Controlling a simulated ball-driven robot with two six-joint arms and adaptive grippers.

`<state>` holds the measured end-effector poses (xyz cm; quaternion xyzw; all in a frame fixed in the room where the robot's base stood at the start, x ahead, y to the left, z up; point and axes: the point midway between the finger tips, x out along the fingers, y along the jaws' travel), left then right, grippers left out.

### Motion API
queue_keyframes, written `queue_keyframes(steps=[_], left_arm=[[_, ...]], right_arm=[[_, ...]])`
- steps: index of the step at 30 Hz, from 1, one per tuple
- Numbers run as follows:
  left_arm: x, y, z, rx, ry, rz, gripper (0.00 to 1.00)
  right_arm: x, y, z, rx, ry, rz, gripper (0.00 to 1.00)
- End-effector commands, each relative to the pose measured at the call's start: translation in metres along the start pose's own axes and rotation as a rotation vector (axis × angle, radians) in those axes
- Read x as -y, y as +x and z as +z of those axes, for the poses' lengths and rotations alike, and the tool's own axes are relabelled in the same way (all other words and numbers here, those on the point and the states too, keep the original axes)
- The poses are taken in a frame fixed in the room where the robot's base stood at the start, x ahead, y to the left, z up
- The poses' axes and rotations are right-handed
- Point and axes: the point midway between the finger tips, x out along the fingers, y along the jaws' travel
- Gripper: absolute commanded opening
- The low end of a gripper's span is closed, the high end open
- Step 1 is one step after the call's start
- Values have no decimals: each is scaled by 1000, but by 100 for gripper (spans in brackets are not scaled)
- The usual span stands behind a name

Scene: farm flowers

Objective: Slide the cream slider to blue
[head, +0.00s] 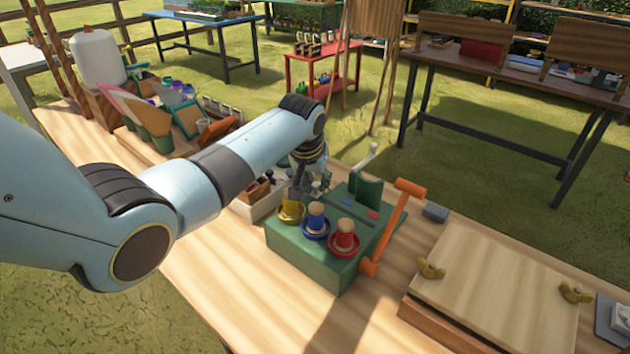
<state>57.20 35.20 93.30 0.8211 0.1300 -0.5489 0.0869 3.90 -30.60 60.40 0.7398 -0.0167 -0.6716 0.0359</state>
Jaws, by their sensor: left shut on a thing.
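A green box (300,255) stands on the wooden table. Its top carries a dark slot (350,208) with a blue mark (346,202) and a red mark (373,214) beside it. My left gripper (306,190) reaches down at the back left of the top, by the slot's left end. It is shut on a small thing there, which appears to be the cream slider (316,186). The fingers and wrist hide most of it. My right gripper is out of view.
Yellow, blue and red knobs (345,235) stand along the box's front. An orange lever (390,225) rises at its right and a pale-handled crank (365,160) behind. A wooden board with clamps (500,285) lies to the right. A small wooden crate (262,200) is close left.

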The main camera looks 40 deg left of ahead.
Motion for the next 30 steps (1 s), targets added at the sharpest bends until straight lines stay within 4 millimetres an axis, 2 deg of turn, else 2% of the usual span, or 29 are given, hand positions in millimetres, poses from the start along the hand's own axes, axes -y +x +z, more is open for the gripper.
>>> queue_keyframes(steps=[4,9,12,23,24,28,30], left_arm=[[-12,-4,4,1,0,2,0],[-46,-10,16,2,0,4,0],[-60,-12,21,2,-1,3,0],[-65,-10,24,-2,0,0,0],[-65,-10,24,-2,0,0,25],[-65,-10,24,-2,0,0,42],[-65,-10,24,-2,0,0,44]], right_arm=[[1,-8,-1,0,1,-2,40],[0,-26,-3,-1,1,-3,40],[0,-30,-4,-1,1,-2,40],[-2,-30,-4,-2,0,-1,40],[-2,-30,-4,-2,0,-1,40],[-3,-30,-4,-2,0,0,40],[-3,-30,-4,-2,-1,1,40]])
